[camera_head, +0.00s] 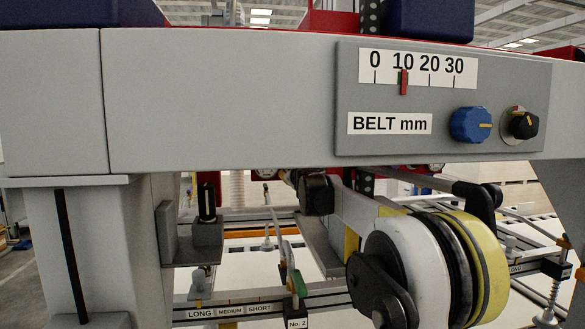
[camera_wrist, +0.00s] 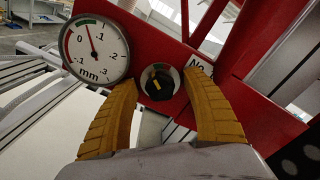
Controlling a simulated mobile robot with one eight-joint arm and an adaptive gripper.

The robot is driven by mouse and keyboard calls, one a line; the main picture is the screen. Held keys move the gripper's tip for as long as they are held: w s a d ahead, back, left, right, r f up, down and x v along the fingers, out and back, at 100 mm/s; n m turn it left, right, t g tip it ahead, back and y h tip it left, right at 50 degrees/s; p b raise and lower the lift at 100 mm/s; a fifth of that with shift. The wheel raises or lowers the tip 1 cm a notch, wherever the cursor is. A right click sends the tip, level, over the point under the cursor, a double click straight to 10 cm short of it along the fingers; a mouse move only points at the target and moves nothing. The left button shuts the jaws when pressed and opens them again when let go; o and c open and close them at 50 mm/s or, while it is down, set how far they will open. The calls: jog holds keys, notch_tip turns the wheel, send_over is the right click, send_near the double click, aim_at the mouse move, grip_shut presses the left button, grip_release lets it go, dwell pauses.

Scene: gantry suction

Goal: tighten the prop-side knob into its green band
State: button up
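In the wrist view a black knob (camera_wrist: 158,83) with a yellow pointer sits on a red plate (camera_wrist: 160,40). Whether the fingertips reach the knob's depth cannot be told. A round mm gauge (camera_wrist: 95,52) is at upper left, its needle pointing up near a green band. My gripper cannot be made out in the head view.
In the head view a grey panel (camera_head: 490,85) carries a BELT mm scale (camera_head: 417,69), a blue knob (camera_head: 470,125) and a black knob (camera_head: 523,125). A white and yellow roller (camera_head: 400,240) is below. A "No." label (camera_wrist: 198,66) is partly hidden by my right finger.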

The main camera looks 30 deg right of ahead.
jog(key=v, duration=1.2)
